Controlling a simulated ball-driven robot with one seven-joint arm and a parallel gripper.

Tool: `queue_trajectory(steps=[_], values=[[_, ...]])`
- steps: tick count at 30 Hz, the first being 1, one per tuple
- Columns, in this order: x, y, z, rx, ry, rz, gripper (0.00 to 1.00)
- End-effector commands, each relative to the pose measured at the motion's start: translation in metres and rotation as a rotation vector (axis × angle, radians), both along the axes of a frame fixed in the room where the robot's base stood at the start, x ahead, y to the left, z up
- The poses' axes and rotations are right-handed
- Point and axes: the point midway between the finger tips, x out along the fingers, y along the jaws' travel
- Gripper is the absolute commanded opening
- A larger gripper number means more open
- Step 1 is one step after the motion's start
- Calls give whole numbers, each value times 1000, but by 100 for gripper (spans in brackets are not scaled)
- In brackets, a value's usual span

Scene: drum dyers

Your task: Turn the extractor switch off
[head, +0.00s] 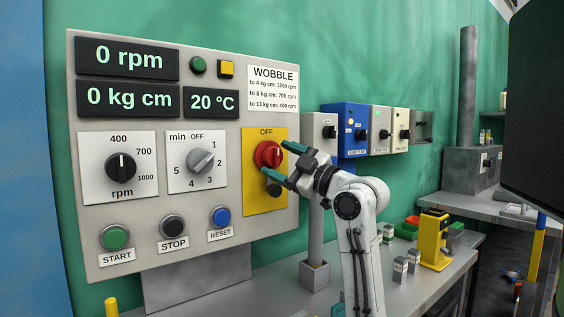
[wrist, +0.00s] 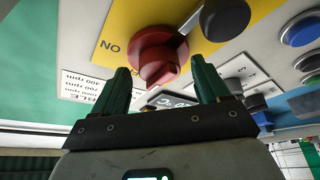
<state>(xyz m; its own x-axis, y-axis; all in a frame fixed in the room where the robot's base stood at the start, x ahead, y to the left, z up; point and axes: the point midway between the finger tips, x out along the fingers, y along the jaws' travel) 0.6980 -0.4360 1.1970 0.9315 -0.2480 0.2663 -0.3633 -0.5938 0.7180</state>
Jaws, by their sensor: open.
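No label reading "extractor" is legible. A red rotary knob (head: 267,154) sits on a yellow plate (head: 252,201) at the right of the grey control panel, with OFF above it. The knob shows large in the wrist view (wrist: 153,50), with ON on the plate beside it. My gripper (head: 278,160) is open and empty, its green fingers on either side of the knob's front. In the wrist view my gripper (wrist: 161,68) has the knob between and beyond its fingertips; whether they touch I cannot tell. The knob's setting is unclear.
A black round part (head: 273,190) projects just below the red knob. Small switch boxes stand to the right: a grey one (head: 314,120), a blue one (head: 350,112) and others. The bench below holds a yellow device (head: 432,240) and small blocks.

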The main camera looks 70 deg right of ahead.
Motion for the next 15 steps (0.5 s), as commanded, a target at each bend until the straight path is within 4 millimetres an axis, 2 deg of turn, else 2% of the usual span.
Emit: queue_trajectory(steps=[5,15], values=[[-17,3,-5,1,-2,-4,75],[-76,19,-23,0,0,-3,75]])
